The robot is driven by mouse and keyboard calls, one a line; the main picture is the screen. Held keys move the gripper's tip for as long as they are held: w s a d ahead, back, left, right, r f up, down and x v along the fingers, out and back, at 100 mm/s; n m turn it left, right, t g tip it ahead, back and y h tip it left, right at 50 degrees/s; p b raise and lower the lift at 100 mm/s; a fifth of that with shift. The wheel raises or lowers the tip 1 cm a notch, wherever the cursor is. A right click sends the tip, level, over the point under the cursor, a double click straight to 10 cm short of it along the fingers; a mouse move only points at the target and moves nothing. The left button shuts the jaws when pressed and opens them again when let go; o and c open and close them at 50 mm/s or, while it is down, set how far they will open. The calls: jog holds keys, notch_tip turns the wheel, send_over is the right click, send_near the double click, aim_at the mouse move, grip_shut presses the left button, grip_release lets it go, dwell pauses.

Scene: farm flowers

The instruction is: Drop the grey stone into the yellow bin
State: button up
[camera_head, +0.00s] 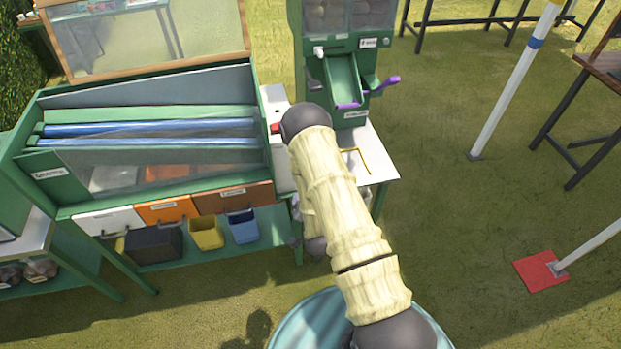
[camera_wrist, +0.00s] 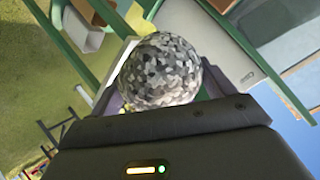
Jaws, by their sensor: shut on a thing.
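The grey stone (camera_wrist: 160,68) is a rounded, speckled grey and black lump in the wrist view. My gripper (camera_wrist: 158,88) is shut on it, and the stone hides most of the fingers. In the head view my gripper and the stone are hidden behind my own pale arm, near the right end of the green sorting machine. The yellow bin (camera_head: 206,233) stands on the low green shelf under the machine, between a black bin and a blue bin. It is apart from my arm, to the left and lower.
The black bin (camera_head: 153,244) and blue bin (camera_head: 243,226) flank the yellow one. White (camera_head: 107,222), orange (camera_head: 163,209) and brown (camera_head: 232,197) drawers are just above. A green dispenser (camera_head: 344,80) stands behind a white table (camera_head: 375,160). Open grass lies in front and right.

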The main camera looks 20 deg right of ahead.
jog(key=s+f+n+y, duration=0.1)
jog(key=s+f, duration=0.4)
jog(key=s, duration=0.1)
jog(key=shift+a+f, duration=0.3)
jog(key=shift+a, duration=0.1)
jog(key=shift+w, duration=0.1)
